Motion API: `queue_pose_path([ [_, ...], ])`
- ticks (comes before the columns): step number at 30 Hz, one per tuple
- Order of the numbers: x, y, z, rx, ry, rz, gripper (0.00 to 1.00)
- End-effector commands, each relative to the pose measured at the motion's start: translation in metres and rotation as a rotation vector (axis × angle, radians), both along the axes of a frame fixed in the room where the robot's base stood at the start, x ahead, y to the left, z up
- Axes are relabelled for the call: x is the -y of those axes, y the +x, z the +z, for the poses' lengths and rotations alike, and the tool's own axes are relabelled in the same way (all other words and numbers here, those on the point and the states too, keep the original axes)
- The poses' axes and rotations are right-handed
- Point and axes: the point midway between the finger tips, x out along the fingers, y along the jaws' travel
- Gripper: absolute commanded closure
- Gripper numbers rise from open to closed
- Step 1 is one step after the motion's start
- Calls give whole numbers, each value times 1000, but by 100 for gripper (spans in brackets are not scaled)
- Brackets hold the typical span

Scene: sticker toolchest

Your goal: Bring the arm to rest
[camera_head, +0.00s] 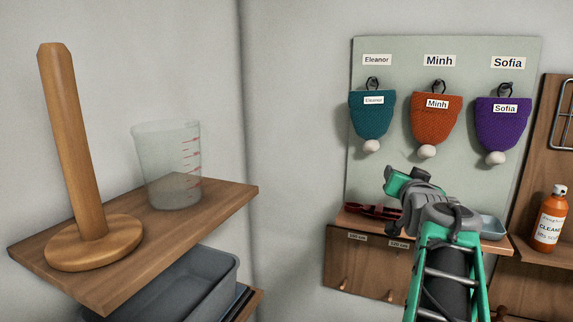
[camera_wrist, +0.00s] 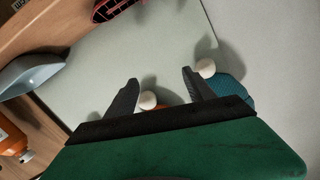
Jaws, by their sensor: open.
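My gripper (camera_head: 400,181) is raised in front of the pale green board (camera_head: 393,52), below the hanging hats. The arm reaches up from the bottom right of the head view. In the wrist view, the two dark fingers of my gripper (camera_wrist: 160,78) stand apart with nothing between their tips. A teal hat (camera_head: 371,115), an orange hat (camera_head: 436,122) and a purple hat (camera_head: 502,125) hang on hooks under the labels Eleanor, Minh and Sofia, each with a matching tag. Parts of the teal hat (camera_wrist: 232,88) and orange hat show behind the fingers.
A small wooden shelf (camera_head: 356,222) below the board holds a red item (camera_head: 372,211) and a grey-blue tray (camera_head: 492,228). An orange cleaner bottle (camera_head: 549,222) stands right. At left, a wooden shelf (camera_head: 225,197) holds a wooden post (camera_head: 72,140) and measuring cup (camera_head: 168,160).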

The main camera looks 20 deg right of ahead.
Motion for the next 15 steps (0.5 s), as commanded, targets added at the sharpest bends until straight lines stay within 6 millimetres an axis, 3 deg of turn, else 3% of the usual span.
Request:
queue_pose_path([
  [3,-65,37,-44,-149,68,119,38],
  [7,-140,56,-96,-330,126,249,38],
  [11,-217,53,-148,-528,165,385,38],
  [15,-299,25,-201,-758,179,542,38],
])
